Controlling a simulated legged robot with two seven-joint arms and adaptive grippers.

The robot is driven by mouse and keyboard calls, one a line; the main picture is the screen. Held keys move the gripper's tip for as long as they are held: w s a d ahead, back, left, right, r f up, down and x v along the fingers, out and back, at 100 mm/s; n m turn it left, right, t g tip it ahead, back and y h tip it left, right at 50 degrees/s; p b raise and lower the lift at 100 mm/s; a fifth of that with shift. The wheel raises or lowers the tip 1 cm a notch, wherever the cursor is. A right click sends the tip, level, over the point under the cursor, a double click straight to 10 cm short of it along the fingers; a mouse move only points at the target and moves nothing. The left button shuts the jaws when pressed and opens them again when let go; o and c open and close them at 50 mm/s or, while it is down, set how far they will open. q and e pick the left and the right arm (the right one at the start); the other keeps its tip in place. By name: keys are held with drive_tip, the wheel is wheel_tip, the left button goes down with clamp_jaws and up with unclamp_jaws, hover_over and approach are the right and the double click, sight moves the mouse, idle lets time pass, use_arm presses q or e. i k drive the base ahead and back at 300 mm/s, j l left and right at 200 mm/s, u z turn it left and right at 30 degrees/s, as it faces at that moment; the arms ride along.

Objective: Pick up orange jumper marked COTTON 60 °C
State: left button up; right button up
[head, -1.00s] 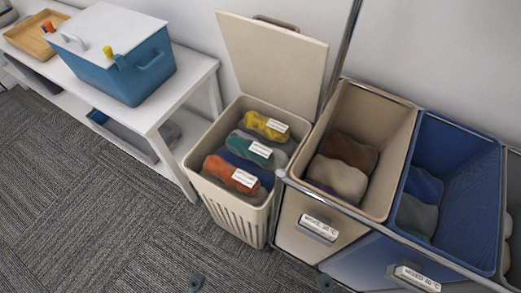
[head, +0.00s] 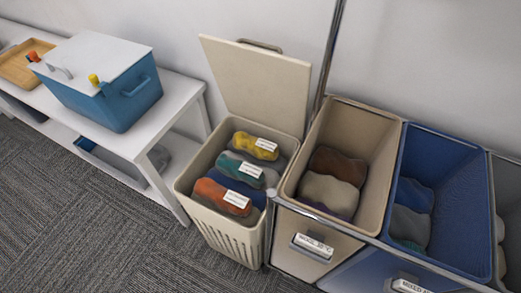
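The orange jumper (head: 212,195) lies rolled at the near end of the open beige hamper (head: 187,172), with a white label on its right side. The label's print is too small to read. Behind it in the hamper are a dark blue garment (head: 237,187), a teal garment (head: 228,162) with a white label and a yellow garment (head: 243,141) with a white label. Neither of my grippers shows in the head view.
The hamper's lid (head: 257,85) stands open against the wall. To the right are a beige bin (head: 376,130) and a blue bin (head: 455,190) with clothes, in a metal rail frame. At left, a white table (head: 185,100) bears a blue cooler box (head: 130,100) and a wooden tray (head: 15,72). Carpet at lower left is clear.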

sight(233, 203)
drive_tip(key=j+z, duration=0.1)
drive_tip(key=z, duration=0.7)
drive_tip(key=j+z, duration=0.4)
drive_tip(key=k+j+z, duration=0.15)
drive_tip(key=j+z, duration=0.25)
drive_tip(key=k+j+z, duration=0.15)
drive_tip(key=j+z, duration=0.2)
drive_tip(key=k+j, duration=0.2)
drive_tip(key=j, duration=0.15)
drive_tip(key=k+j+z, duration=0.1)
drive_tip(key=j, duration=0.25)
drive_tip(key=k, duration=0.1)
